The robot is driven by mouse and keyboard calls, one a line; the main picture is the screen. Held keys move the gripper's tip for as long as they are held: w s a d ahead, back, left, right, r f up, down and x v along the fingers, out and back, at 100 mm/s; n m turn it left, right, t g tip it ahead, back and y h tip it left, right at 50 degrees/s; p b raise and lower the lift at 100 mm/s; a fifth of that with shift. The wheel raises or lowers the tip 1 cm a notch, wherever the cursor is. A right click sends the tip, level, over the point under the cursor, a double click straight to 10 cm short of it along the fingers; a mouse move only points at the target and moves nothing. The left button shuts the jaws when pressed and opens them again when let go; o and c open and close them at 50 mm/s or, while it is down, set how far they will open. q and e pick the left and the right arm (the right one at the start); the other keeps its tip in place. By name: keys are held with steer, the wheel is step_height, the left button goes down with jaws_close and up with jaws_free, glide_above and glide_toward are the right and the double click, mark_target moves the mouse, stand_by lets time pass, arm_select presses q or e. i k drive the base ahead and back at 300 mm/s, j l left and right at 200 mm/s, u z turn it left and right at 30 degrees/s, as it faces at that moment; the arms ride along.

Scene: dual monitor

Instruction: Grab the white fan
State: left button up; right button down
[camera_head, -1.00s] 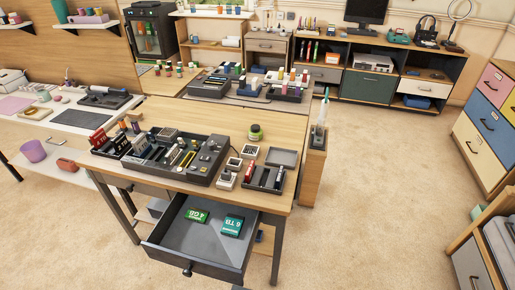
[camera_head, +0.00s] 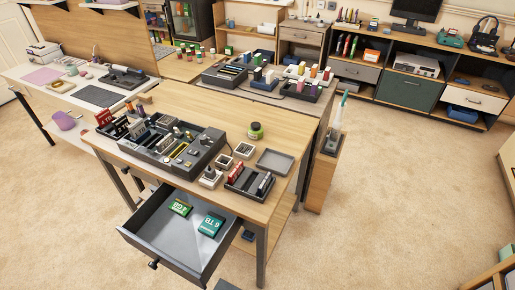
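I cannot make out a white fan for certain in this view. A slim whitish upright object with a teal tip (camera_head: 336,126) stands in a wooden holder at the right end of the near desk; it is too small to tell what it is. Neither of my grippers is in view.
The near wooden desk (camera_head: 285,125) carries a black organizer (camera_head: 172,143), small white boxes and a green jar (camera_head: 256,131). Its drawer (camera_head: 165,232) is pulled out, with two green packs inside. Shelves with a monitor (camera_head: 415,12) line the back. Carpet (camera_head: 400,190) is clear at right.

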mark_target(244, 150)
steer(key=i+l, duration=0.1)
steer(key=l, duration=0.3)
steer(key=i+l, duration=0.15)
steer(key=l, duration=0.3)
steer(key=i+l, duration=0.1)
steer(key=l, duration=0.3)
